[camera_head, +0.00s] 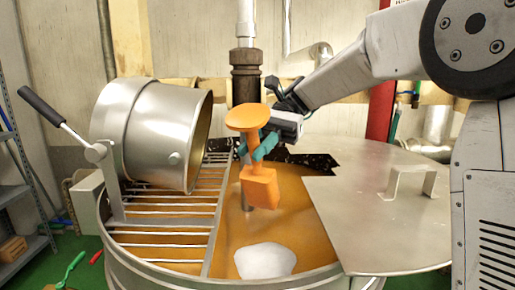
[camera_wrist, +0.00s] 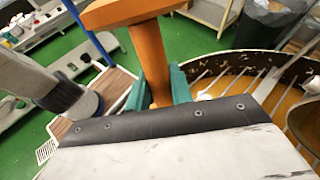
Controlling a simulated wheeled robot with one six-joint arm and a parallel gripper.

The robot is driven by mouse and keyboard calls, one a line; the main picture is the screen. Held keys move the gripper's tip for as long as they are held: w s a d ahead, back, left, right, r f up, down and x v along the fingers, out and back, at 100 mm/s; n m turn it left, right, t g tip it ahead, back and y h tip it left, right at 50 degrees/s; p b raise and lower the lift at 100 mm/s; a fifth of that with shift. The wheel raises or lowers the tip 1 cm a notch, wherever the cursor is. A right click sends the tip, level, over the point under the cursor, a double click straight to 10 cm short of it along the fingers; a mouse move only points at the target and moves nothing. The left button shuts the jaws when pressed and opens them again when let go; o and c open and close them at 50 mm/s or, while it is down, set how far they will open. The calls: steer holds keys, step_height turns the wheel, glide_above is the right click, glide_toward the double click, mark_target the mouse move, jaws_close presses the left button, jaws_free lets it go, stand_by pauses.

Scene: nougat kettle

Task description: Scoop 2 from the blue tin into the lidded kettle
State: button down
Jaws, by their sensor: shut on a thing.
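My gripper (camera_head: 264,147), with teal fingers, is shut on the handle of an orange scoop. The scoop (camera_head: 260,187) hangs roughly upright over the kettle's opening, its round knob on top and its box-shaped end down. I cannot see into the box. The wrist view shows the scoop's handle (camera_wrist: 151,60) between the teal fingers (camera_wrist: 163,92). The large steel kettle (camera_head: 160,275) has an amber inside, and a white patch (camera_head: 265,261) lies in it at the front. A flat metal lid (camera_head: 365,215) with a raised handle covers its right side. I cannot make out the blue tin.
A metal grate (camera_head: 165,222) covers the kettle's left part, and a tilted steel drum (camera_head: 150,135) with a black-handled lever stands above it. A vertical shaft (camera_head: 246,75) rises behind the scoop. Green floor with shelving (camera_head: 15,200) lies to the left.

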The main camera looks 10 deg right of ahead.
steer(key=r+t+h, duration=0.1)
steer(key=t+h, duration=0.1)
steer(key=r+n+t+h, duration=0.1)
steer(key=t, duration=0.1)
steer(key=shift+s+a+r+h, duration=0.1)
steer(key=shift+s+r+h, duration=0.1)
steer(key=shift+r+h, duration=0.2)
steer(key=t+h, duration=0.1)
steer(key=r+t+h, duration=0.1)
steer(key=t, duration=0.1)
steer(key=r+t+h, duration=0.1)
steer(key=t, duration=0.1)
steer(key=shift+n, duration=0.3)
steer(key=shift+w+r+t+h, duration=0.15)
steer(key=shift+t+h, duration=0.35)
